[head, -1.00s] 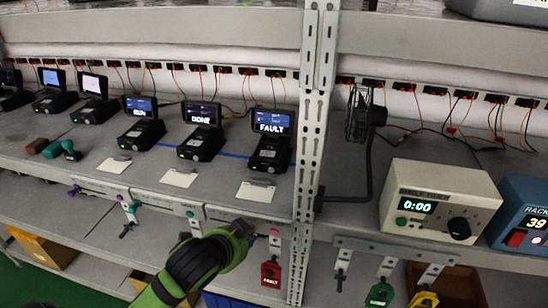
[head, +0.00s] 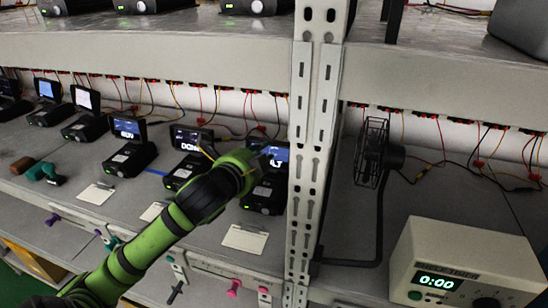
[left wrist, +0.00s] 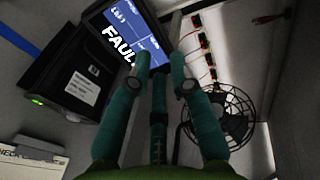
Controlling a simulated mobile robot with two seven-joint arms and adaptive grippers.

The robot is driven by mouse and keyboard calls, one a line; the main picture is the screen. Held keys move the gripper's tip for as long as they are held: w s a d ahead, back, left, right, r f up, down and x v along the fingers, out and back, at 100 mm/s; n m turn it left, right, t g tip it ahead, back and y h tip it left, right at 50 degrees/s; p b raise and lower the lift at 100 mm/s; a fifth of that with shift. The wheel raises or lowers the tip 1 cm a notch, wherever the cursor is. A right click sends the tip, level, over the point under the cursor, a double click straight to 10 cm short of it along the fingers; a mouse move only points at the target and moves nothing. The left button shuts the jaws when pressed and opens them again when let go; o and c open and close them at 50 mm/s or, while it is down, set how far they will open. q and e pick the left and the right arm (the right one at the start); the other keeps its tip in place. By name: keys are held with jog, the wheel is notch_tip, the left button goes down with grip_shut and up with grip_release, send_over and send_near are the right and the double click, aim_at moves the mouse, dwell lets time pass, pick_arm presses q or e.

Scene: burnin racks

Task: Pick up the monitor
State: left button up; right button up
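The monitor reading FAULT stands on its black base unit (head: 264,198) beside the upright post in the head view. Its lit screen (head: 280,154) is partly hidden by my left gripper, and only "LT" shows. My left gripper (head: 265,163) is at this screen. In the left wrist view the screen (left wrist: 124,30) is tilted at upper left, its edge close to the teal fingers. The left gripper (left wrist: 161,68) is open there, with a gap between the fingertips. Whether a finger touches the screen I cannot tell. My right gripper is not in view.
Monitors reading DONE (head: 189,140) and RUN (head: 127,130) stand left of it. The perforated post (head: 312,150) and a black fan (head: 374,155) are close on the right, the fan also in the wrist view (left wrist: 228,115). A white card (head: 244,238) lies in front.

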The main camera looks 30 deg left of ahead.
pick_arm(q)
jog(key=p+x, duration=0.2)
jog(key=x, duration=0.3)
jog(key=shift+d+r+p, duration=0.15)
jog(key=shift+r+p, duration=0.05)
jog(key=shift+p, duration=0.2)
jog(key=shift+w+f, duration=0.15)
jog(key=c, duration=0.4)
grip_shut()
notch_tip(320, 180, up, 10)
jog(key=b, duration=0.2)
send_over(276, 144)
jog(key=s, duration=0.2)
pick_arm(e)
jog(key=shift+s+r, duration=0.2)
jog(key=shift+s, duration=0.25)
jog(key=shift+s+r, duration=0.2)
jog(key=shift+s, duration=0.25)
